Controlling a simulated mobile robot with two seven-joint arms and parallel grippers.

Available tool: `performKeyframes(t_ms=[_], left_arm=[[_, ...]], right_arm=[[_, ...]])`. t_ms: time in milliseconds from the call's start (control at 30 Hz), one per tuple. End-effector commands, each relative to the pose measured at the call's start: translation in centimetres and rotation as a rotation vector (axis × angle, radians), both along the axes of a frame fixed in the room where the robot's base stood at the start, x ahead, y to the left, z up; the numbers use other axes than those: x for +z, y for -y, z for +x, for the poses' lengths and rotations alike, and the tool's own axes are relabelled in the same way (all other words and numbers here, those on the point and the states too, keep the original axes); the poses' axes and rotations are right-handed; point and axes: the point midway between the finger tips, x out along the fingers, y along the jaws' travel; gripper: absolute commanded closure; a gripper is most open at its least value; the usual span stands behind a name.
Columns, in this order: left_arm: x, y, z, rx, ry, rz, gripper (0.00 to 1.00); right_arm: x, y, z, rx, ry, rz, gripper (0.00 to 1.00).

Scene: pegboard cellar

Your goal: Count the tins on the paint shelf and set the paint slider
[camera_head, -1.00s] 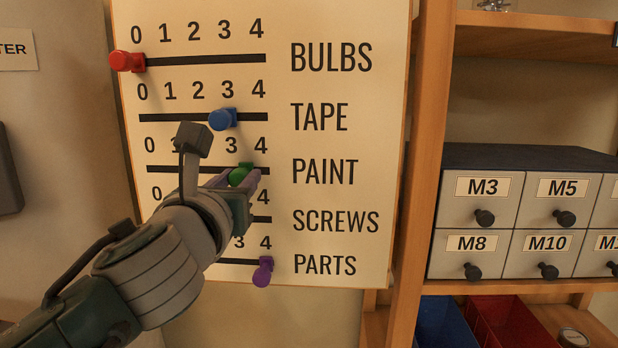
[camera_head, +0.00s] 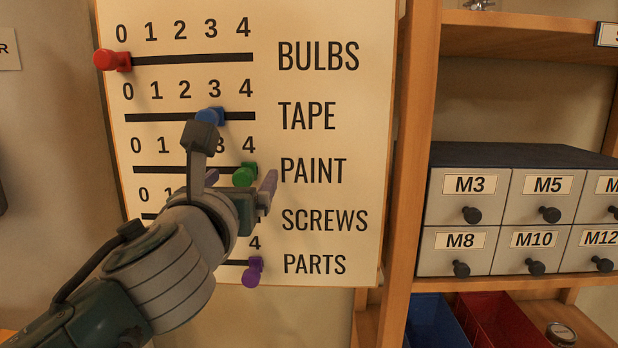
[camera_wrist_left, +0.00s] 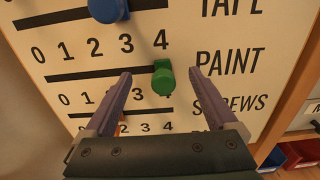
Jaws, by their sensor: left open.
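The green PAINT knob (camera_head: 245,174) sits at the right end of its track, under the 4. It also shows in the left wrist view (camera_wrist_left: 163,78). My left gripper (camera_head: 240,181) is open in front of the board (camera_head: 330,235). In the left wrist view its open fingers (camera_wrist_left: 160,74) are spread to either side of the knob, with clear gaps. My forearm and gripper hide part of the PAINT numbers and most of the SCREWS row. No paint shelf with tins can be made out. My right gripper is out of view.
The red BULBS knob (camera_head: 112,60) is at 0, the blue TAPE knob (camera_head: 210,117) at 3, the purple PARTS knob (camera_head: 253,270) at 4. A drawer cabinet (camera_head: 520,155) and blue (camera_head: 435,320) and red (camera_head: 500,325) bins stand on shelves at right.

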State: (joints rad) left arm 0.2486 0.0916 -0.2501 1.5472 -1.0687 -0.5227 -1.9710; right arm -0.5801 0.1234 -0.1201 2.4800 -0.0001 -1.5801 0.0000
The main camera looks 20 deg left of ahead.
Motion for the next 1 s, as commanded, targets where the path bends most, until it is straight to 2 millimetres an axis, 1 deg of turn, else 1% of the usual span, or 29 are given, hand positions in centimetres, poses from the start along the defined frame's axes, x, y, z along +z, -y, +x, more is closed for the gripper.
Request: performKeyframes(t_ms=[67, 333, 567, 1000], left_arm=[[0.0, 0.0, 0.0, 0.0, 0.0, 0.0, 0.0], [0.1, 0.0, -0.1, 0.0, 0.0, 0.0, 0.0], [0.1, 0.2, -0.7, 0.0, 0.001, 0.0, 0.0], [0.0, 1.0, -4.3, -0.001, -0.001, 0.001, 0.0]], right_arm=[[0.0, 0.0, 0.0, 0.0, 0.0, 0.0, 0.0], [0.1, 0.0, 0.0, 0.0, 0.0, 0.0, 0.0], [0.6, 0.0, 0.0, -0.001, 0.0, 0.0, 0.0], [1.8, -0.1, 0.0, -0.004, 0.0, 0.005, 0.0]])
